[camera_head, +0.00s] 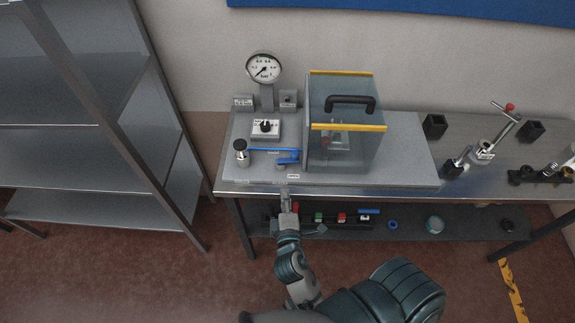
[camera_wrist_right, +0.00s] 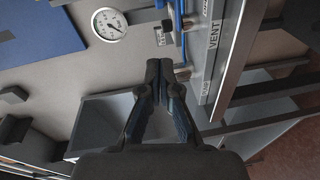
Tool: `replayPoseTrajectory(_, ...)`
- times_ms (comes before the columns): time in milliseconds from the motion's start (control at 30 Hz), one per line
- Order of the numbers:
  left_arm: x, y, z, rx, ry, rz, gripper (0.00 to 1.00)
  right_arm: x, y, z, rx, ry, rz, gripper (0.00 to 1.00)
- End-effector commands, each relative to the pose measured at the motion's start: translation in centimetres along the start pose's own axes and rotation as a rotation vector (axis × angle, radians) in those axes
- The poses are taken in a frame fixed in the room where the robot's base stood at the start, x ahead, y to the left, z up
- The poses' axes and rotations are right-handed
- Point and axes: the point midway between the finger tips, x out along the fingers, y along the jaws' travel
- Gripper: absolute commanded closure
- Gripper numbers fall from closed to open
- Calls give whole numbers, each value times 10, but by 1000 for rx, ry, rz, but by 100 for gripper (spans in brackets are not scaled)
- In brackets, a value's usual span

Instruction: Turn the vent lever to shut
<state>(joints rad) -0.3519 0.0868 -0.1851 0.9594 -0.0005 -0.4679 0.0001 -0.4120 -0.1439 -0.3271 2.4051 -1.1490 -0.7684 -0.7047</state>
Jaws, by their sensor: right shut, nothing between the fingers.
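In the wrist view a blue bar (camera_wrist_right: 180,20) shows at the top, near a label reading VENT (camera_wrist_right: 213,36). That label also shows small at the panel's front edge (camera_head: 293,176). My right gripper (camera_head: 285,192) is at the bench's front edge, below and apart from the lever. Its fingers (camera_wrist_right: 160,66) are shut and empty. My left gripper is not in view.
A clear box (camera_head: 345,150) with yellow edges and a black handle stands right of the lever. A round gauge (camera_head: 264,68), a black knob (camera_head: 266,126) and a black-topped knob (camera_head: 241,150) are nearby. Metal shelves (camera_head: 90,175) stand left. Several fittings lie on the bench's right.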

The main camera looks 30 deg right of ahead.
Motion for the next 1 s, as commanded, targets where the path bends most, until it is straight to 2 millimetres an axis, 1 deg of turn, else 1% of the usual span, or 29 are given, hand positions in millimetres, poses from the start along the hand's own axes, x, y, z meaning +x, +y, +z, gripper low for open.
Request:
replayPoseTrajectory(133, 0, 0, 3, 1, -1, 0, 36, 7, 0, -1, -2, 1, 2, 100)
replayPoseTrajectory(233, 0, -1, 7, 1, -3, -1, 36, 21, 2, -1, -2, 1, 4, 100)
replayPoseTrajectory(400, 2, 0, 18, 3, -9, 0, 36, 56, 2, -1, -2, 1, 4, 100)
replayPoseTrajectory(633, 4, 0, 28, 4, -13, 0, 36, 104, 1, 0, -1, 0, 2, 100)
replayPoseTrajectory(700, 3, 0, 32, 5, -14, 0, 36, 111, 1, 10, -5, 0, 2, 100)
replayPoseTrajectory(800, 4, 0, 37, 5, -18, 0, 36, 120, 0, 19, -4, 1, 1, 100)
replayPoseTrajectory(1000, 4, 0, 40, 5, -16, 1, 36, 128, 0, 27, -1, 1, 0, 100)
